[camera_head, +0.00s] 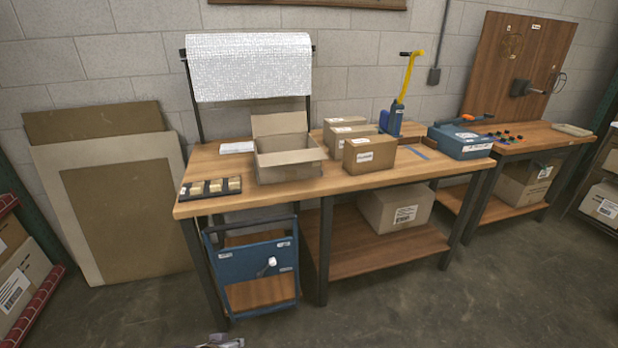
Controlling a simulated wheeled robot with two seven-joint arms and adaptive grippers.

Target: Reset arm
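The tip of what looks like my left gripper (221,341) shows at the bottom edge, left of the middle. Most of it is cut off, so I cannot tell whether it is open or shut or holds anything. It is low, in front of the bench and apart from it. My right gripper and arm are not in view. I cannot make out any lamp part for certain. A small white piece (268,267) shows at the blue cart under the bench.
The wooden workbench (335,185) carries an open box (288,168), closed boxes (369,156), a dark tray (212,187) and a blue case (460,142). The blue cart (240,262) stands at its front left. Boards lean on the wall at left. The front floor (450,305) is clear.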

